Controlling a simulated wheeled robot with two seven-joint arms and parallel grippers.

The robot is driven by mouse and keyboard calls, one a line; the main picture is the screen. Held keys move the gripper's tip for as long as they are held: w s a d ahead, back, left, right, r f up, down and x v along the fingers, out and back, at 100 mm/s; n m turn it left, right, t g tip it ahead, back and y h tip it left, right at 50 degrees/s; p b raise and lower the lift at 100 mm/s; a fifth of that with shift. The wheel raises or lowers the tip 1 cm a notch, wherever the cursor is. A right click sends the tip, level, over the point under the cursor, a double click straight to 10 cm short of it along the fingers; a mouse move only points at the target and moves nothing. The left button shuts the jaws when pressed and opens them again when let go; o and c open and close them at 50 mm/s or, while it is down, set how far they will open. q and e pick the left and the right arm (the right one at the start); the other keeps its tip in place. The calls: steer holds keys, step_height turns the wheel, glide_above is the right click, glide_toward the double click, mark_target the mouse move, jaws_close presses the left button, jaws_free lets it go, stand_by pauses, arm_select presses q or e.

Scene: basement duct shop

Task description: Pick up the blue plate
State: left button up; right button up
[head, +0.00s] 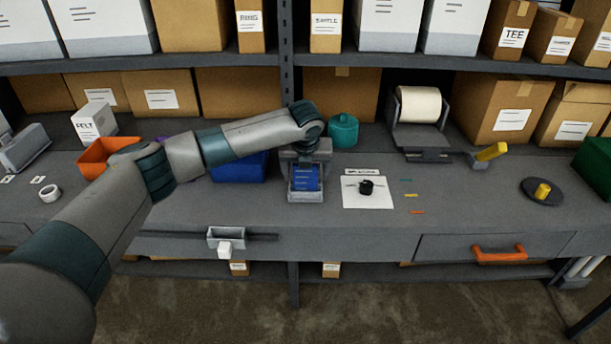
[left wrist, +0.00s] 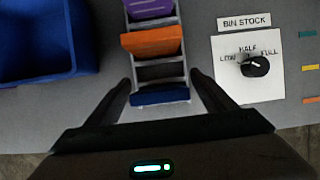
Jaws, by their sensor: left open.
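The blue plate (head: 305,178) stands in a small grey rack (head: 304,197) near the front of the bench. In the left wrist view the blue plate (left wrist: 160,97) is at the near end of the rack (left wrist: 186,68), with an orange plate (left wrist: 152,41) and a purple plate (left wrist: 150,8) farther back. My left gripper (left wrist: 161,88) is open, with one dark finger on each side of the blue plate. I cannot tell whether the fingers touch it. In the head view my left arm reaches over the rack and its fingertips are hard to make out. My right gripper is not in view.
A blue bin (head: 238,167) stands left of the rack. A white card with a black knob (head: 366,187) is on its right, labelled BIN STOCK in the wrist view. A teal canister (head: 343,131) stands behind. The bench front right of the card is mostly clear.

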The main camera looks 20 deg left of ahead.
arm_select(q)
steer(key=shift+w+f, duration=0.2)
steer(key=shift+f, duration=0.4)
steer(key=c, duration=1.2)
steer(key=shift+o, duration=0.2)
